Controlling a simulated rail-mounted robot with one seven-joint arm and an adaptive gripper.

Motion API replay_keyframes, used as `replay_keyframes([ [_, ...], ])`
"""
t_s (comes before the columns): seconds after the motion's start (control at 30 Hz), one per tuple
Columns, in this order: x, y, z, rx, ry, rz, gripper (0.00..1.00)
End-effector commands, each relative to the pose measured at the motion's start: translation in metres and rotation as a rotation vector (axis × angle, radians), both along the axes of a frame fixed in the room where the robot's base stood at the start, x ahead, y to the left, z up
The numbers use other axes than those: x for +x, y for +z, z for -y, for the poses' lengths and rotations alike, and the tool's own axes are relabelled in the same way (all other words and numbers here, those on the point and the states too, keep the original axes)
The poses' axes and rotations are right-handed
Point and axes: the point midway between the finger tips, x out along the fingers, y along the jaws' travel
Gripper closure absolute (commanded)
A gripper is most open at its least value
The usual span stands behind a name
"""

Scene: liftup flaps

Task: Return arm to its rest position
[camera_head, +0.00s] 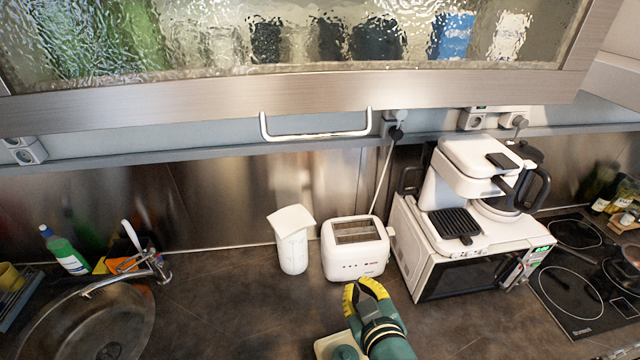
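My arm comes in at the bottom of the head view, teal with black bands. At its end is my gripper (364,290), with yellow and black parts, just in front of the toaster in the picture. The gap between its fingers cannot be made out, and no held object shows. The lift-up flap (290,92) spans the top of the view, with a metal frame and rippled glass. Its handle (316,136) is on the lower edge. My gripper is well below the handle and apart from it. The flap's upper part is out of view.
A white toaster (355,262) and a white canister (291,250) stand on the dark counter (220,290). A coffee machine sits on a microwave (455,280) at right, beside a hob (575,285). A sink (95,325) and green bottle (66,252) are at left.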

Motion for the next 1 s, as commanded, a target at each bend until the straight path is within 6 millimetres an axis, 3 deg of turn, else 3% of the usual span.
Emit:
replay_keyframes([
  [0.03, 0.002, 0.046, -0.013, 0.0, -0.001, 0.095, 1.0],
  [0.2, -0.025, 0.174, -0.036, 0.067, -0.042, 0.374, 1.0],
  [0.3, -0.056, 0.234, -0.038, 0.138, -0.075, 0.52, 1.0],
  [0.4, -0.094, 0.28, -0.03, 0.224, -0.12, 0.65, 1.0],
  [0.5, -0.136, 0.315, -0.016, 0.366, -0.171, 0.765, 1.0],
  [0.53, -0.133, 0.313, -0.014, 0.438, -0.18, 0.754, 1.0],
  [0.6, -0.132, 0.355, -0.015, 0.448, -0.178, 0.749, 1.0],
  [0.8, -0.131, 0.417, -0.014, 0.455, -0.178, 0.746, 1.0],
  [0.9, -0.131, 0.435, -0.014, 0.459, -0.178, 0.745, 1.0],
  [1.0, -0.131, 0.439, -0.014, 0.46, -0.178, 0.744, 1.0],
])
